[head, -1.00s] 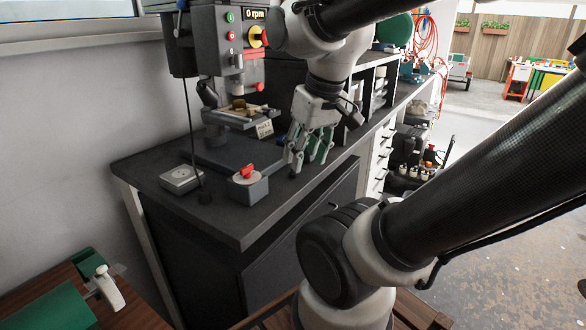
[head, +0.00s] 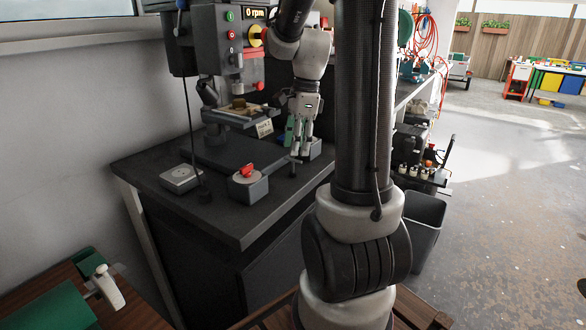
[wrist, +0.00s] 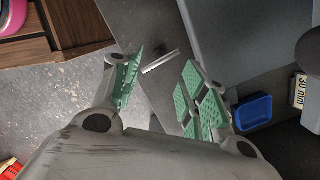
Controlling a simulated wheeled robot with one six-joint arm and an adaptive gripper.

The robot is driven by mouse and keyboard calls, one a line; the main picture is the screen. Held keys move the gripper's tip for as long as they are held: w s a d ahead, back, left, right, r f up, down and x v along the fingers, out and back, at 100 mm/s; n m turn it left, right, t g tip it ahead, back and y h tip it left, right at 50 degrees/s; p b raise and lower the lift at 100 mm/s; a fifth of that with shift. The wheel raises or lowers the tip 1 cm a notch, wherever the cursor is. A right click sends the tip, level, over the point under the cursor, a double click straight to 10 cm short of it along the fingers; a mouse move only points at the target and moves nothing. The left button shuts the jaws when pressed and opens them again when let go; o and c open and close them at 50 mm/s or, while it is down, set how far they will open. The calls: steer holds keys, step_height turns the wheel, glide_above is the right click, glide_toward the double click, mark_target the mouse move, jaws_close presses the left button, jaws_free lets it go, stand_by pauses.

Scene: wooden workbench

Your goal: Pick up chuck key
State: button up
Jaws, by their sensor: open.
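The chuck key (head: 294,161) stands near the right edge of the dark bench top, just below my fingertips in the head view. In the wrist view a thin metal bar, which appears to be the chuck key (wrist: 161,62), shows between the green-padded fingers, nearer the left one. My gripper (head: 301,149) points down over the bench beside the drill press. It is open and empty, and its spread fingers also show in the wrist view (wrist: 165,82). I cannot tell whether a finger touches the key.
A small blue tray (wrist: 253,111) lies right of the fingers in the wrist view. The drill press (head: 218,50) stands behind left. A grey box with a red knob (head: 247,184) and a flat grey box (head: 180,178) sit on the bench (head: 225,218).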

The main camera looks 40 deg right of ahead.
mark_target(293, 172)
steer(key=f, duration=0.4)
steer(key=a+f, duration=0.1)
steer(key=f, duration=0.2)
steer(key=shift+w, duration=0.2)
jaws_close()
